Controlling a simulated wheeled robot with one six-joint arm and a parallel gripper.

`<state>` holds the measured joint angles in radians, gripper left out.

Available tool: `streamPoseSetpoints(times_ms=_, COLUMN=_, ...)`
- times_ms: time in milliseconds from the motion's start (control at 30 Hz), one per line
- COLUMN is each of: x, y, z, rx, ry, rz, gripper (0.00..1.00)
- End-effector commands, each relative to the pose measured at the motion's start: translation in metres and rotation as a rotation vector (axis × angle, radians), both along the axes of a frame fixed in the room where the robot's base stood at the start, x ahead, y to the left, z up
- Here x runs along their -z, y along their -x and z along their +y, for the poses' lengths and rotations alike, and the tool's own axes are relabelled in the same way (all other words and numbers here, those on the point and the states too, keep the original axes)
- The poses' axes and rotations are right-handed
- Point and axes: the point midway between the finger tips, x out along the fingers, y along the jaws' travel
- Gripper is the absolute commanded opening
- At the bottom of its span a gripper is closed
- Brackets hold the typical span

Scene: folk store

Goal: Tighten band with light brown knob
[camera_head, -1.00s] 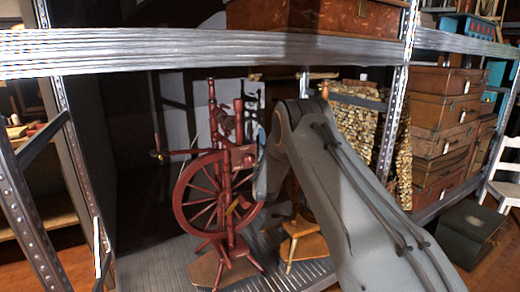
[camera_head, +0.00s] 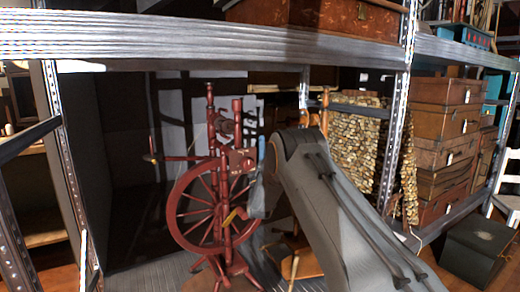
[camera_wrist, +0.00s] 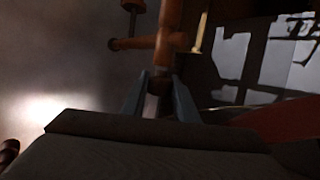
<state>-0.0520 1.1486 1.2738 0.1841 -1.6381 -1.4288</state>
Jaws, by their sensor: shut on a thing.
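A dark red spinning wheel (camera_head: 178,216) stands on the lower shelf in the head view. A small light brown knob (camera_head: 151,158) shows at the left end of a thin rod on it. A yellow piece (camera_head: 235,215) crosses the wheel's right side. My gripper (camera_wrist: 160,84) is low in the wrist view, its two grey fingers shut on a dark brown wooden piece (camera_wrist: 157,88) below an orange-brown post (camera_wrist: 168,35). I cannot tell whether the held piece is the light brown knob. My arm hides the gripper in the head view.
A metal shelf beam (camera_head: 200,45) runs above the wheel, with uprights at both sides. A lighter wooden piece (camera_head: 296,262) stands right of the wheel, partly behind my arm. Brown suitcases (camera_head: 445,120) are stacked at the right, near a dark green box (camera_head: 478,246).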

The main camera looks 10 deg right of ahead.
Motion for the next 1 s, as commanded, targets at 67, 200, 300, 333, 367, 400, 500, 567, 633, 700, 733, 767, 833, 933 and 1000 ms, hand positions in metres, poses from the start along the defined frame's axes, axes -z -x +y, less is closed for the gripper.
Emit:
streamPoseSetpoints(times_ms=67, x=0.001, y=0.0, z=0.0, rx=0.0, ry=0.0, rz=0.002, gripper=0.04)
streamPoseSetpoints(times_ms=200, x=0.001, y=0.0, z=0.0, rx=0.0, ry=0.0, rz=0.002, gripper=0.04)
streamPoseSetpoints(times_ms=300, x=0.001, y=0.0, z=0.0, rx=0.0, ry=0.0, rz=0.002, gripper=0.43)
streamPoseSetpoints(times_ms=333, x=0.001, y=0.0, z=0.0, rx=0.0, ry=0.0, rz=0.002, gripper=0.45)
streamPoseSetpoints(times_ms=367, x=0.001, y=0.0, z=0.0, rx=0.0, ry=0.0, rz=0.002, gripper=0.45)
streamPoseSetpoints(times_ms=400, x=0.001, y=0.0, z=0.0, rx=0.0, ry=0.0, rz=0.002, gripper=0.45)
streamPoseSetpoints(times_ms=500, x=0.0, y=0.0, z=0.0, rx=0.0, ry=0.0, rz=0.001, gripper=0.45)
streamPoseSetpoints(times_ms=567, x=0.0, y=0.0, z=0.0, rx=0.0, ry=0.0, rz=0.001, gripper=0.45)
streamPoseSetpoints(times_ms=633, x=0.001, y=0.001, z=0.0, rx=0.0, ry=0.0, rz=0.002, gripper=0.45)
streamPoseSetpoints(times_ms=700, x=0.005, y=0.004, z=0.001, rx=-0.001, ry=0.0, rz=0.003, gripper=0.45)
streamPoseSetpoints(times_ms=733, x=0.007, y=0.006, z=0.002, rx=-0.001, ry=0.0, rz=0.004, gripper=0.45)
streamPoseSetpoints(times_ms=767, x=0.01, y=0.008, z=0.002, rx=-0.001, ry=0.0, rz=0.004, gripper=0.45)
streamPoseSetpoints(times_ms=833, x=0.018, y=0.016, z=0.004, rx=0.0, ry=0.001, rz=0.005, gripper=0.45)
streamPoseSetpoints(times_ms=933, x=0.03, y=0.028, z=0.006, rx=-0.001, ry=0.0, rz=0.005, gripper=0.45)
streamPoseSetpoints(times_ms=1000, x=0.038, y=0.036, z=0.008, rx=-0.001, ry=0.0, rz=0.005, gripper=0.45)
